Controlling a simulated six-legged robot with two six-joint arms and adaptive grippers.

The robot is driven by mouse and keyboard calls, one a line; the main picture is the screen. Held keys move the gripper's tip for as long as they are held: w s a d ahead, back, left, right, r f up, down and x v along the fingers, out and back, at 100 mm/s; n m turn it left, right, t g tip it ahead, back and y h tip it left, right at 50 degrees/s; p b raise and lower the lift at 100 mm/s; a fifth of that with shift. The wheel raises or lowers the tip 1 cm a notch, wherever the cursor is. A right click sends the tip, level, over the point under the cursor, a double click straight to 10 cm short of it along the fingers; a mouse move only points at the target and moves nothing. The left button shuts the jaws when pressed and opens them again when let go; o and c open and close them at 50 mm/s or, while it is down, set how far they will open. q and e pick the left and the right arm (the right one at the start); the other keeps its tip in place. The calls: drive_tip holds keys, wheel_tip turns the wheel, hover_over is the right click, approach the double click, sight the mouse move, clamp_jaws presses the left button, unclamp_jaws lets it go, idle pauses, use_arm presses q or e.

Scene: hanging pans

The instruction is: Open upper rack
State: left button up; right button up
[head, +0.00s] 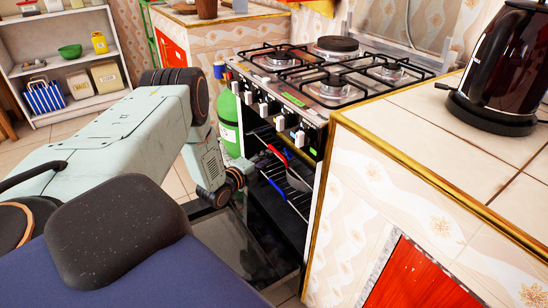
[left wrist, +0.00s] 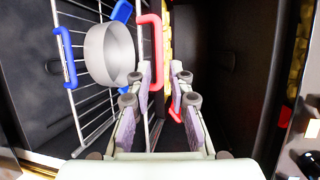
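The stove (head: 322,95) has its front oven door down, and the dark oven cavity is open. Inside it is a wire rack (left wrist: 88,118), which also shows in the head view (head: 298,181). A red handle (left wrist: 156,50) shows beside the rack and also in the head view (head: 279,154). My left gripper (left wrist: 161,77) is at the oven opening, its fingers apart, close to the red handle. A lower red piece shows between the fingers; contact cannot be told. My right gripper is not in view.
The open oven door (head: 232,236) lies low below my left gripper. A tiled counter (head: 440,125) with a dark kettle (head: 503,65) stands close on the right. A green gas cylinder (head: 229,122) stands left of the stove. A white shelf (head: 68,68) is farther back.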

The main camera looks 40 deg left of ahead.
use_arm(q)
drive_tip(key=b+x, duration=0.2)
drive_tip(key=x, duration=0.3)
drive_tip(key=shift+w+d+f, duration=0.1)
drive_tip(key=shift+w+d, duration=0.05)
drive_tip(key=shift+w, duration=0.1)
clamp_jaws()
idle(0.4)
